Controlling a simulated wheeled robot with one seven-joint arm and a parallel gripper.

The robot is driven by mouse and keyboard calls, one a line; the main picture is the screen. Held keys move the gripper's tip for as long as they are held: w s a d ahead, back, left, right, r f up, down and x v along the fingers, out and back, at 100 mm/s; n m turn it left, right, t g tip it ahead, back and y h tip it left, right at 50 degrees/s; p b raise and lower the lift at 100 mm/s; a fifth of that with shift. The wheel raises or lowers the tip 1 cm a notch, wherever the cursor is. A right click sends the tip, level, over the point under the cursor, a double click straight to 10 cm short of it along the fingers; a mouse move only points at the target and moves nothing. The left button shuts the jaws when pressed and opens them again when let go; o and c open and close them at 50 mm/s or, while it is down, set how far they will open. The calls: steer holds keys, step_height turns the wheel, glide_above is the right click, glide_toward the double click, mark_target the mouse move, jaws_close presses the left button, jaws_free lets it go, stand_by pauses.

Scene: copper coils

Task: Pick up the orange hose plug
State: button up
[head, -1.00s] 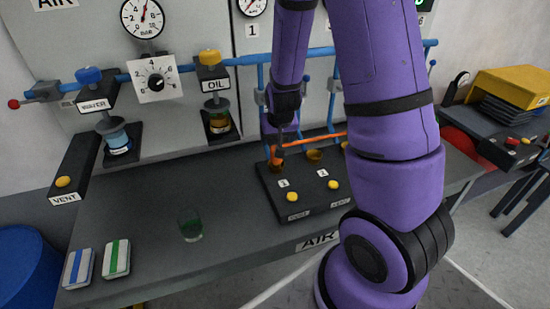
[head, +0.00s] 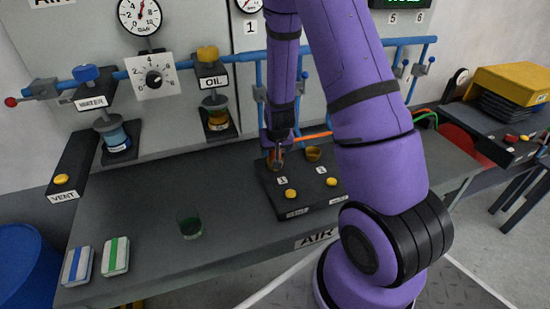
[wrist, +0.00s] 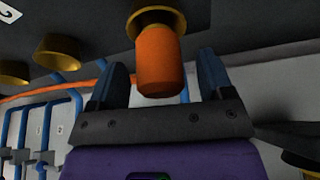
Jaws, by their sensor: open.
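The orange hose plug (wrist: 158,62) sits in a brass socket (wrist: 157,20) in the wrist view, and its free end points toward my gripper. My gripper (wrist: 162,78) is open, with one blue-grey finger on each side of the plug's end. Gaps show between the fingers and the plug. In the head view my gripper (head: 276,154) is low over the left socket of the black block, by label 1, and mostly hides the plug there. An orange hose (head: 313,136) runs off to the right behind the block.
The black block (head: 310,204) has a second brass socket (head: 313,154) and two yellow buttons. Blue pipes (head: 262,85) rise behind it. The table between is clear.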

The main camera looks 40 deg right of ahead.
steer(key=shift+x, duration=0.9)
steer(key=c, duration=1.1)
steer(key=shift+r, duration=0.15)
